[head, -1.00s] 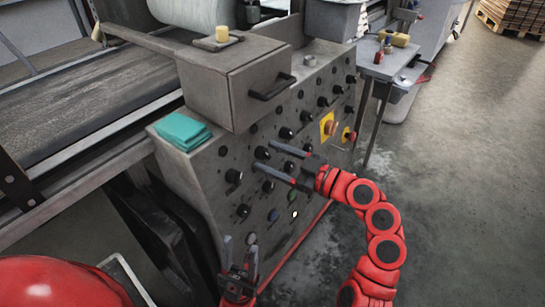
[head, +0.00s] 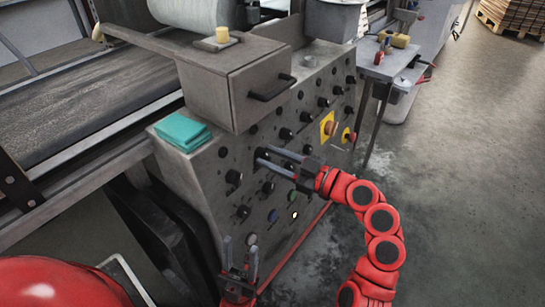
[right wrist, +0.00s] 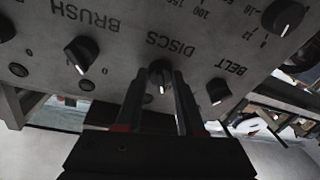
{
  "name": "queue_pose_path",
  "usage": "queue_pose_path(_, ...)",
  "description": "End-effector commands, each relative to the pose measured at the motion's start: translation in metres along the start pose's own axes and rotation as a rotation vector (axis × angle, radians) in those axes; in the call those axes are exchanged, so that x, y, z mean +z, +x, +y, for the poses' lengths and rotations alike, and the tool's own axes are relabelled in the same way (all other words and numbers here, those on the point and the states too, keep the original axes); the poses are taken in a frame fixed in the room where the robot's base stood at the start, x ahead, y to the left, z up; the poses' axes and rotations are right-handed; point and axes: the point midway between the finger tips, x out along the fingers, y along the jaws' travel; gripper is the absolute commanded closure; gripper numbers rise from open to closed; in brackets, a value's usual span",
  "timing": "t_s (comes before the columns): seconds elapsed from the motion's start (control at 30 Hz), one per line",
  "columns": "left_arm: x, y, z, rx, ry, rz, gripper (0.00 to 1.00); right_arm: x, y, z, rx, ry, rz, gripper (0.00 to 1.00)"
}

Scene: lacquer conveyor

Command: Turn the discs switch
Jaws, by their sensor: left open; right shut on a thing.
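My right gripper (head: 264,156) reaches the sloped grey control panel (head: 215,190) from the right in the head view. In the right wrist view my right gripper (right wrist: 162,80) has its two fingers on either side of the discs knob, shut on it. In the head view the fingers cover most of this knob. My left gripper (head: 240,245) is open and empty, pointing up in front of the panel's lower part.
The brush knob (right wrist: 82,54) and belt knob (right wrist: 218,91) flank the discs knob. Several other dark knobs dot the panel. A grey drawer box (head: 235,80) with a handle and teal cloths (head: 183,132) sit above. Open floor lies to the right.

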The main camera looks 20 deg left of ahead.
Motion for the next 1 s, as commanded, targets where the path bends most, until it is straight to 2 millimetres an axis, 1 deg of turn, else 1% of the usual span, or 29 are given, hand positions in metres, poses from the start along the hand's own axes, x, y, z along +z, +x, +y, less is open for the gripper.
queue_pose_path(0.27, -0.001, 0.006, 0.000, 0.000, 0.000, 0.000, 0.50, -0.002, 0.000, -0.001, 0.030, 0.145, 0.011, 1.00)
queue_pose_path(0.47, -0.003, 0.016, -0.001, 0.000, 0.000, 0.000, 0.50, -0.003, 0.000, -0.002, 0.066, 0.321, 0.021, 1.00)
queue_pose_path(0.8, -0.007, 0.041, -0.002, 0.000, 0.000, 0.000, 0.50, -0.005, 0.001, -0.003, 0.132, 0.636, 0.041, 1.00)
queue_pose_path(1.0, -0.009, 0.056, -0.003, 0.000, 0.000, 0.000, 0.50, -0.005, 0.001, -0.004, 0.165, 0.794, 0.049, 1.00)
